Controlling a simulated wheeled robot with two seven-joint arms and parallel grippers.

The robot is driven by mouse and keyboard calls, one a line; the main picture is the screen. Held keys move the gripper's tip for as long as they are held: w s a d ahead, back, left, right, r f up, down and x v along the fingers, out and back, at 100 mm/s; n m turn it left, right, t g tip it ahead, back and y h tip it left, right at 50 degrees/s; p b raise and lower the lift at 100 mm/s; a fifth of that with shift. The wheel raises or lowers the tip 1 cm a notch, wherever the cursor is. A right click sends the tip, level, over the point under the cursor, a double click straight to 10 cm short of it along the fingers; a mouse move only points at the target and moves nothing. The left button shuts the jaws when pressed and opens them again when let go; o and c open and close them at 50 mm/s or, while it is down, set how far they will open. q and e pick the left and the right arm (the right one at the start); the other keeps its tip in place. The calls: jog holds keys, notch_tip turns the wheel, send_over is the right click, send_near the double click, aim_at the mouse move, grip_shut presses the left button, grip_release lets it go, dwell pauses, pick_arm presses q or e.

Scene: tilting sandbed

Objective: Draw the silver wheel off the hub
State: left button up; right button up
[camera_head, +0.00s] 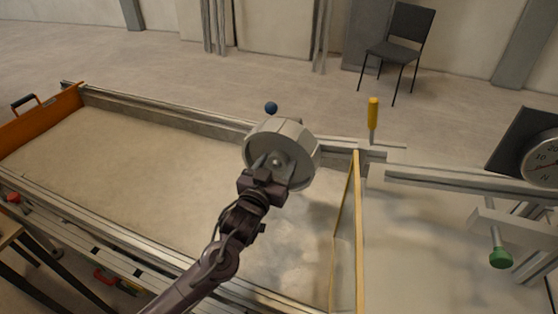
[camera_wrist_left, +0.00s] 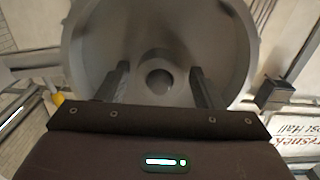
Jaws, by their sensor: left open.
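The silver wheel (camera_head: 297,131) stands over the far rail of the sandbed, its round face turned towards me. It fills much of the left wrist view (camera_wrist_left: 228,45), where a round boss with a dark hole (camera_wrist_left: 159,77) shows at its centre. My left gripper (camera_head: 273,168) is in front of the wheel's face. In the wrist view its two fingers (camera_wrist_left: 160,72) are open, one on each side of the central boss, with gaps beside it. I cannot tell whether the fingertips touch the wheel. The hub behind the wheel is hidden. My right gripper is not in view.
The sandbed (camera_head: 130,145) spreads below, with an orange end board (camera_head: 40,125) at left and a yellow-edged panel (camera_head: 347,230) at right. A blue knob (camera_head: 271,108), a yellow handle (camera_head: 373,113), a green knob (camera_head: 501,257) and a dial (camera_head: 543,158) stand around. A chair (camera_head: 400,48) is far behind.

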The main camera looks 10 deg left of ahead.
pick_arm(q)
jog(key=shift+c, duration=0.3)
jog(key=shift+c, duration=0.7)
jog(key=c, duration=0.6)
jog(key=shift+r, duration=0.2)
jog(key=shift+c, duration=0.4)
jog(key=shift+s+a+p, duration=0.1)
jog(key=shift+p, duration=0.3)
jog(key=shift+s+a+p, duration=0.15)
jog(key=shift+s+p, duration=0.25)
jog(key=shift+s, duration=0.3)
jog(key=shift+s+a+p, duration=0.1)
jog(key=shift+s+p, duration=0.25)
jog(key=shift+s, duration=0.35)
jog(key=shift+s, duration=0.2)
